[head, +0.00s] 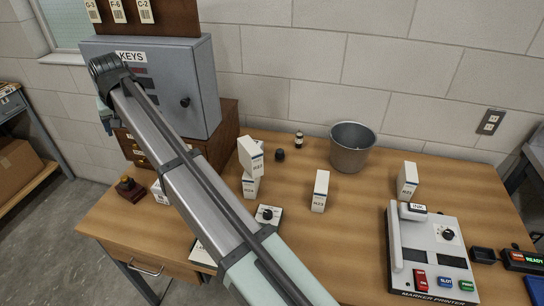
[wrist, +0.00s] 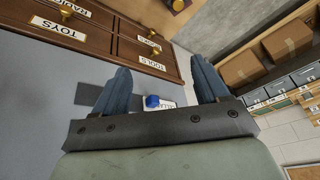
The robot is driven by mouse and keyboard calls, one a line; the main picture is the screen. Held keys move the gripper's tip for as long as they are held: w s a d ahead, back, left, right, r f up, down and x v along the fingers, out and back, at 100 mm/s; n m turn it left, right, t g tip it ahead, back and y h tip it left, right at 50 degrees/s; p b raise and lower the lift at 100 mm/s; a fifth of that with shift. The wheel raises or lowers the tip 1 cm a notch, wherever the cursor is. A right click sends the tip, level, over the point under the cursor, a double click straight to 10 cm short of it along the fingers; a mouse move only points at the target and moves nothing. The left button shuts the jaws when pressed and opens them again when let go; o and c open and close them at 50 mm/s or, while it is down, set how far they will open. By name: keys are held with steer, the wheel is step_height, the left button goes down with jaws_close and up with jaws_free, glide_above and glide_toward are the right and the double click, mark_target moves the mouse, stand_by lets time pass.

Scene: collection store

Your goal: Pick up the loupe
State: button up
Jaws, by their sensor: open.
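No thing in view is plainly a loupe. A small dark round object (head: 280,154) on the bench, left of the metal bucket, could be it, but it is too small to tell. My gripper (wrist: 160,70) is open, its two blue fingers wide apart with nothing held between them. In the head view it is mostly hidden behind my arm, in front of the key cabinet at the left, well away from the dark object. The wrist view shows a small blue object (wrist: 152,101) on a white label behind the fingers; I cannot tell what it is.
The grey key cabinet (head: 150,80) stands on wooden drawers (wrist: 100,32). On the bench are a bucket (head: 352,148), a small bottle (head: 298,139), several white boxes (head: 320,190), a brass-knobbed block (head: 130,188) and a marker printer (head: 430,245). Bare wood lies right of the bucket.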

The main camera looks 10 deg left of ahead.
steer(key=w+d+r+m+g+h, duration=0.15)
steer(key=d+m, duration=1.25)
steer(key=d, duration=1.9)
steer(key=m+h, duration=0.2)
steer(key=m, duration=1.4)
glide_above(280, 151)
step_height(280, 151, down, 16)
steer(key=shift+g, duration=0.45)
steer(key=f, duration=0.7)
steer(key=shift+s+d+f, duration=0.2)
steer(key=shift+f, duration=0.2)
steer(key=shift+w+a+f, duration=0.1)
steer(key=shift+w+f, duration=0.05)
steer(key=shift+f, duration=1.3)
steer(key=shift+w+f, duration=0.15)
steer(key=shift+f, duration=1.25)
steer(key=shift+c, duration=0.4)
